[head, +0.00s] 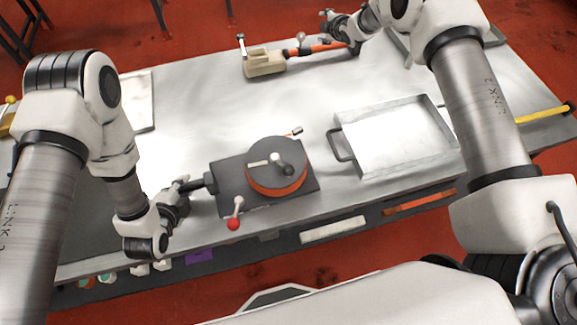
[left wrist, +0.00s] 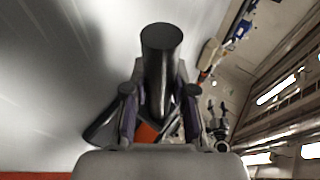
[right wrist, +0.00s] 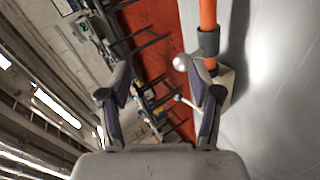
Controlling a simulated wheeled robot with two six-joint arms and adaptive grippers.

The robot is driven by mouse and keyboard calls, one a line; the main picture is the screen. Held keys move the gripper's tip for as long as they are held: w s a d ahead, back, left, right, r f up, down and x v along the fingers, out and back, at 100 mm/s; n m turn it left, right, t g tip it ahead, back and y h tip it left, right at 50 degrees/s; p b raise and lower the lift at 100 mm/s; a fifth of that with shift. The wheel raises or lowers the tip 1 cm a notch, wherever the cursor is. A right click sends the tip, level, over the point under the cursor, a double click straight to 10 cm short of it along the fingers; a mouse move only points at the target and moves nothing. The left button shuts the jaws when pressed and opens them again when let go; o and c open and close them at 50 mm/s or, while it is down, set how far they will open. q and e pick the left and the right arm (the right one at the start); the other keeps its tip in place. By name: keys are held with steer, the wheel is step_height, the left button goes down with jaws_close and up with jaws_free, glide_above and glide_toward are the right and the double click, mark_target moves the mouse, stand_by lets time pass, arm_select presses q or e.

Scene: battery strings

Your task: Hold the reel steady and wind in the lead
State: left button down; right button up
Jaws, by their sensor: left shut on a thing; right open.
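The reel's round dark drum with an orange band (head: 277,168) sits on a dark base plate (head: 236,182) at the table's front edge. A crank (head: 281,164) is on top, and a red-knobbed lever (head: 235,213) is at the plate's front. My left gripper (head: 188,186) is shut on the dark handle at the plate's left; the handle shows as a dark cylinder (left wrist: 160,60) between its fingers. My right gripper (right wrist: 160,88) is open and empty, away from the reel.
A beige block (head: 265,63) with a silver-knobbed lever and orange bar (head: 318,48) is at the table's back, close to my right gripper; the bar (right wrist: 208,15) passes beyond its right finger. A metal tray (head: 395,138) stands right of the reel. The table's middle is clear.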

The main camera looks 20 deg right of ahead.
steer(key=s+d+f+m+g, duration=0.1)
steer(key=s+f+m+g, duration=0.1)
steer(key=s+f+m, duration=0.1)
steer(key=s+d+f+m+g, duration=0.2)
steer(key=s+f+m+g, duration=0.1)
steer(key=s+m, duration=0.3)
steer(key=s+d+f+m+g, duration=0.2)
steer(key=s+f+m, duration=0.1)
steer(key=m, duration=0.4)
steer(key=shift+s+d, duration=0.1)
steer(key=shift+s, duration=0.75)
steer(key=s+a+m, duration=0.1)
steer(key=s+m+g+y, duration=0.1)
steer(key=s+a+m+g+y, duration=0.1)
steer(key=m, duration=0.1)
steer(key=shift+s+a+f, duration=0.3)
steer(key=shift+s, duration=0.1)
steer(key=s+a+r+m+g+y, duration=0.1)
steer(key=s+a+r+m+y, duration=0.2)
steer(key=s+a+m+y, duration=0.4)
steer(key=m+g+y, duration=0.3)
steer(key=g+y, duration=0.1)
steer(key=y, duration=0.4)
glide_toward(289, 168)
steer(key=a, duration=0.3)
steer(key=a+f, duration=0.1)
steer(key=a, duration=0.5)
steer(key=shift+s+f, duration=0.3)
steer(key=shift+s, duration=0.1)
steer(key=shift+a, duration=0.45)
